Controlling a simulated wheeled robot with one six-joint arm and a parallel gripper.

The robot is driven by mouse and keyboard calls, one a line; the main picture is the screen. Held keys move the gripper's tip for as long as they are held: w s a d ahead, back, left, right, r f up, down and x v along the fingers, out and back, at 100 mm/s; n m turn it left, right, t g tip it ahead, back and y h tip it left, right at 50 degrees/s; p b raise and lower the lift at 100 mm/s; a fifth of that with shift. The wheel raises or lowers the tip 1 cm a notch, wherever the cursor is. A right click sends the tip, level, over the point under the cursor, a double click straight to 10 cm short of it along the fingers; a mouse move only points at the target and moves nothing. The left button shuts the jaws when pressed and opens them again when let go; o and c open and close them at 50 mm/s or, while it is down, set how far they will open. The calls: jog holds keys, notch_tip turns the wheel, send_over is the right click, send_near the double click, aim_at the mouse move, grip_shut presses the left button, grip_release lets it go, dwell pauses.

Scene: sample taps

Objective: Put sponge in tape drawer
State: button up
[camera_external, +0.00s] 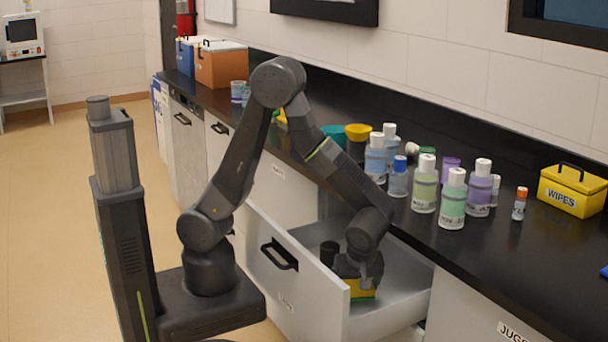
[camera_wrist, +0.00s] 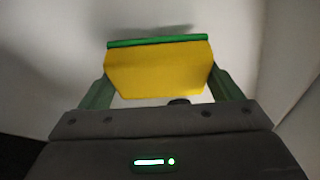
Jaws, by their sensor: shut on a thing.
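The sponge (camera_external: 362,294), yellow with a green side, is inside the open drawer (camera_external: 395,322). My gripper (camera_external: 360,281) reaches down into this drawer and is shut on the sponge. In the wrist view the sponge (camera_wrist: 158,70) sits between the two fingers (camera_wrist: 160,88), its green layer at the far edge, with pale drawer surfaces around it. I cannot tell whether it touches the drawer floor. The label on the drawer front is too small to read.
A dark cylindrical thing (camera_external: 328,253) stands in the drawer, left of my gripper. The drawer has a black handle (camera_external: 279,255). Several bottles (camera_external: 425,185) stand on the black counter above, with a yellow wipes box (camera_external: 572,190) at the right.

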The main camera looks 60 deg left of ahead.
aim_at(354, 293)
jog(key=shift+f, duration=1.35)
jog(key=shift+f+b, duration=0.15)
jog(key=shift+b, duration=0.15)
jog(key=o, duration=0.8)
jog(key=shift+d+r+p, duration=0.1)
jog(key=shift+r+p, duration=0.25)
jog(key=shift+r, duration=0.05)
jog(key=p+v, duration=0.1)
jog(key=v, duration=1)
jog(key=shift+s+d+r, duration=0.15)
jog(key=shift+d+r, duration=0.05)
jog(key=shift+r, duration=0.05)
